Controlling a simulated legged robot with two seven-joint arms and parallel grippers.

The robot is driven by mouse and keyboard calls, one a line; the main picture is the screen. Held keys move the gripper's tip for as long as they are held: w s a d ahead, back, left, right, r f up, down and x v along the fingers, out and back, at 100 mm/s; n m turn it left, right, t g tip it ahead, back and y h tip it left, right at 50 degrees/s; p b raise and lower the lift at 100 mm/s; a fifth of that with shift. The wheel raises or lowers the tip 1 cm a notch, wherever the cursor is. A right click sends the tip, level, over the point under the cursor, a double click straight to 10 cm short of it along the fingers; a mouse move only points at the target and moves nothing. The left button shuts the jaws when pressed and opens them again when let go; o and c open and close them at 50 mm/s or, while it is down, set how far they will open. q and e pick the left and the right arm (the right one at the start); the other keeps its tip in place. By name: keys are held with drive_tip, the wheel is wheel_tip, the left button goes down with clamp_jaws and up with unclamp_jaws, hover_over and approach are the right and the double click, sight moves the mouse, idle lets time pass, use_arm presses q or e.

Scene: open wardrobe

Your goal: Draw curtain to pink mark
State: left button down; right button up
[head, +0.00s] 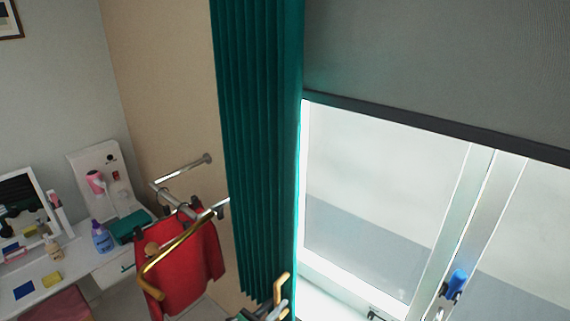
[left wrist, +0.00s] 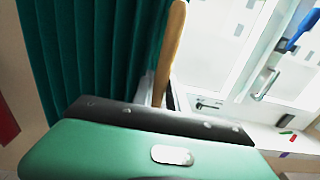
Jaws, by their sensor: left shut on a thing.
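The dark green pleated curtain (head: 258,130) hangs bunched along the left side of the window. It also fills the left of the left wrist view (left wrist: 90,50). My left gripper (head: 277,298) is at the curtain's lower right edge, at the bottom of the head view. It is shut on the curtain. In the left wrist view one tan finger (left wrist: 168,50) stands upright against the curtain's edge; the other finger is hidden. I cannot make out a pink mark on the window or wall. My right gripper is in neither view.
The bright window (head: 385,190) is right of the curtain, under a grey blind (head: 430,60). A blue-gripped window handle (head: 457,282) sticks out. Left are a red garment (head: 185,260), a curved gold bar (head: 170,255) and a white dressing table (head: 85,262).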

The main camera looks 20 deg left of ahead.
use_arm(q)
drive_tip(key=s+d+p, duration=0.2)
drive_tip(key=d+p, duration=0.1)
drive_tip(key=d, duration=0.3)
drive_tip(key=shift+s+d, duration=0.1)
drive_tip(key=s+d+p, duration=0.2)
drive_tip(key=d, duration=0.5)
drive_tip(key=shift+s+d, duration=0.25)
drive_tip(key=shift+s, duration=0.05)
drive_tip(key=shift+r, duration=0.1)
drive_tip(key=s+d, duration=0.2)
drive_tip(key=d, duration=0.5)
drive_tip(key=shift+s+d, duration=0.3)
idle(0.4)
